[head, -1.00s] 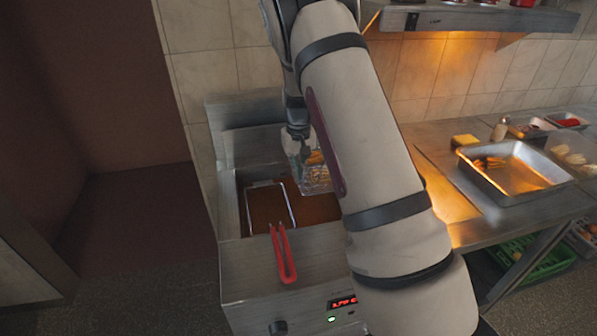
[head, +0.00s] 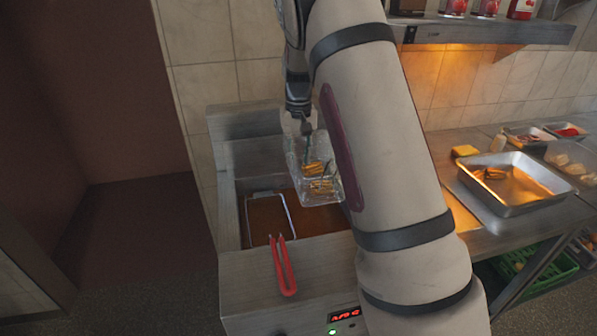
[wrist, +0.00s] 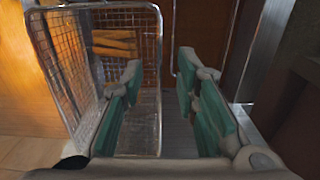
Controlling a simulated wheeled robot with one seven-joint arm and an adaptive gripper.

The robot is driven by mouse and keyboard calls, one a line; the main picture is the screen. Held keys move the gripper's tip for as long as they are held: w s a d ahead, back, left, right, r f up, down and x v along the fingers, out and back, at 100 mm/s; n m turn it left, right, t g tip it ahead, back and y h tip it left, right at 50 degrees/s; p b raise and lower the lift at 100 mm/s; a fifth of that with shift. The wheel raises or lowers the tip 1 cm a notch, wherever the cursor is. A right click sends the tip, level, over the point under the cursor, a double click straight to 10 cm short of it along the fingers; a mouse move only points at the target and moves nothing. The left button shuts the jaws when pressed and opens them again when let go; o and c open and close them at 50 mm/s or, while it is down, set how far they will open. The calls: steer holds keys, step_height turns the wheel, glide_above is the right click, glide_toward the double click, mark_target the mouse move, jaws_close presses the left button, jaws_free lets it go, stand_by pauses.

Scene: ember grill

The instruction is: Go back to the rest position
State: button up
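My gripper (head: 306,138) is over the back of the fryer, beside the upper part of a clear wire basket (head: 320,187) with fries (head: 317,168) in it. In the wrist view, its two teal-padded fingers (wrist: 165,110) stand apart with a gap between them. The wire basket (wrist: 95,20) is at the left there, partly behind the left finger, with fries (wrist: 115,45) inside. I cannot tell whether the finger touches it. My arm hides the right part of the fryer.
A second basket with a red handle (head: 283,268) sits in the fryer's (head: 235,275) left side. A metal tray (head: 520,209) with a few fries stands on the right counter under a lit shelf (head: 480,32). Tiled wall is close behind. Floor at left is clear.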

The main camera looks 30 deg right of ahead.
steer(key=shift+r, duration=1.45)
steer(key=shift+s+r, duration=0.1)
steer(key=shift+r, duration=0.1)
steer(key=s+a+r+n+t, duration=0.1)
steer(key=s+a+r, duration=0.4)
steer(key=s+r, duration=0.2)
steer(key=s+a+r+t, duration=0.2)
steer(key=s+a+r, duration=0.3)
steer(key=s+r, duration=0.2)
steer(key=s+a+n+t, duration=0.1)
steer(key=s+a, duration=0.1)
steer(key=s, duration=0.6)
steer(key=s+a+n+t, duration=0.1)
steer(key=s+a, duration=0.2)
steer(key=s, duration=0.6)
steer(key=shift+a+r, duration=0.2)
steer(key=shift+a, duration=0.1)
steer(key=shift+o, duration=0.8)
steer(key=shift+s+f, duration=0.2)
steer(key=shift+s, duration=0.2)
